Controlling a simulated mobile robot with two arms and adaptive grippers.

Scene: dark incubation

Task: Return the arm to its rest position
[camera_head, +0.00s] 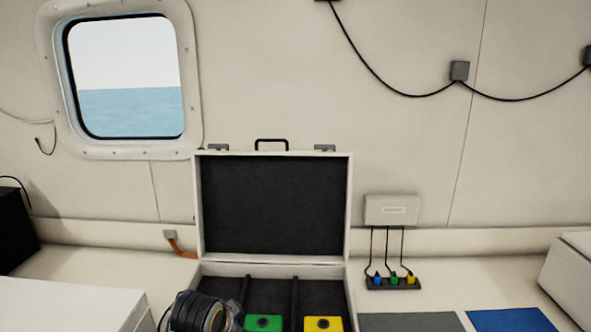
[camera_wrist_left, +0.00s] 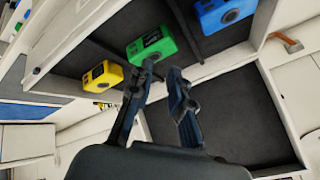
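My left gripper shows in the head view as a dark wrist (camera_head: 200,312) at the bottom, over the left part of the open case. In the left wrist view my left gripper (camera_wrist_left: 161,68) is open, with a gap between its two dark fingers and nothing held. Its fingertips overlap the near edge of a green device (camera_wrist_left: 150,46) in the picture; I cannot tell whether they touch. A yellow device (camera_wrist_left: 96,75) and a blue device (camera_wrist_left: 222,14) sit in neighbouring compartments. In the head view my wrist hides the blue one. My right gripper is not in view.
The case (camera_head: 348,210) stands with its lid upright at the back. To its right are a power strip (camera_head: 392,284) with plugs, a grey mat (camera_head: 410,322) and a blue mat (camera_head: 510,321). A white box (camera_head: 70,305) stands at the left.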

